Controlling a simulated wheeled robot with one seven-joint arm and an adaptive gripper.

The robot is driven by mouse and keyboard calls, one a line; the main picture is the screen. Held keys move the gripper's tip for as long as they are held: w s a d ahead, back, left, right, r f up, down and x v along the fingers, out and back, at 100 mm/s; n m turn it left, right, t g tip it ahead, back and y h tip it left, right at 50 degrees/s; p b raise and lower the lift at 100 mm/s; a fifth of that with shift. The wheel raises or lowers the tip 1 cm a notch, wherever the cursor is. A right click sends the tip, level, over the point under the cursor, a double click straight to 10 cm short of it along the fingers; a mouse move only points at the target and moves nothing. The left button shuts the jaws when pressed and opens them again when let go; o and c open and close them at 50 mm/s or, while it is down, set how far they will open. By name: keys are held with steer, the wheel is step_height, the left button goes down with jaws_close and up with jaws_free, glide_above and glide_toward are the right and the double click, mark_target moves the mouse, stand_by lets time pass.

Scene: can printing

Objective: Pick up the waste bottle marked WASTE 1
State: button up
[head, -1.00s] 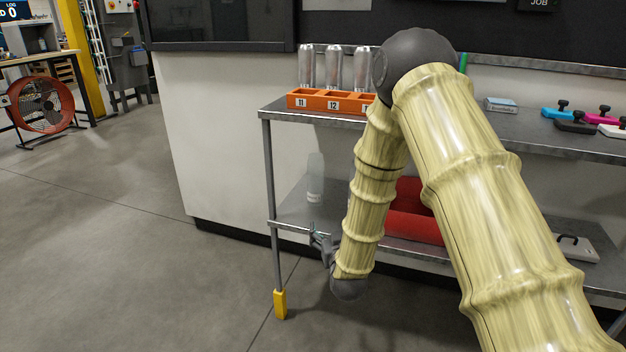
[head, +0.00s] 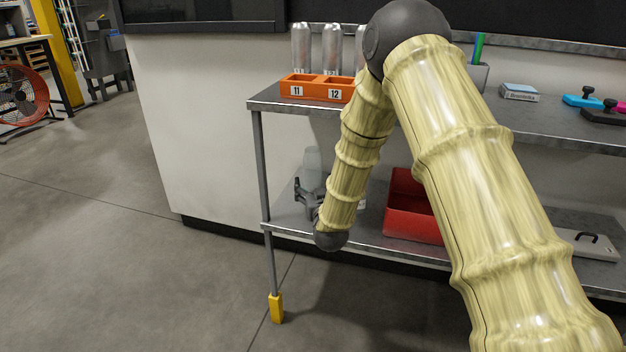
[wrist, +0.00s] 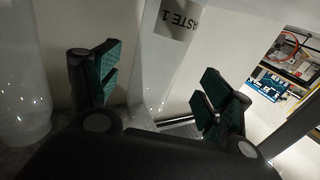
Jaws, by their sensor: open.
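The bottle marked WASTE 1 (wrist: 152,62) is translucent and pale, with a printed label reading "ASTE 1" at the top of the wrist view. It shows between the two fingers of my gripper (wrist: 155,88), which is open. I cannot tell how deep it sits between them. In the head view my gripper (head: 308,196) is at the lower shelf, in front of a translucent bottle (head: 312,163) whose label I cannot read there. A second translucent bottle (wrist: 18,85) stands left of my left finger in the wrist view.
The lower shelf (head: 284,212) also holds a red bin (head: 410,222) right of my forearm. The upper shelf (head: 268,98) above my gripper carries an orange holder (head: 316,88) with silver cans. A table leg (head: 262,165) stands just left of my gripper.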

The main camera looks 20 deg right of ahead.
mark_target(315, 183)
steer(key=w, duration=0.1)
steer(key=w+b, duration=0.1)
steer(key=w+d+b, duration=0.1)
steer(key=w, duration=0.1)
steer(key=shift+f, duration=0.35)
steer(key=shift+w+r, duration=0.15)
steer(key=shift+w, duration=0.45)
steer(key=shift+c, duration=0.3)
steer(key=c, duration=1.1)
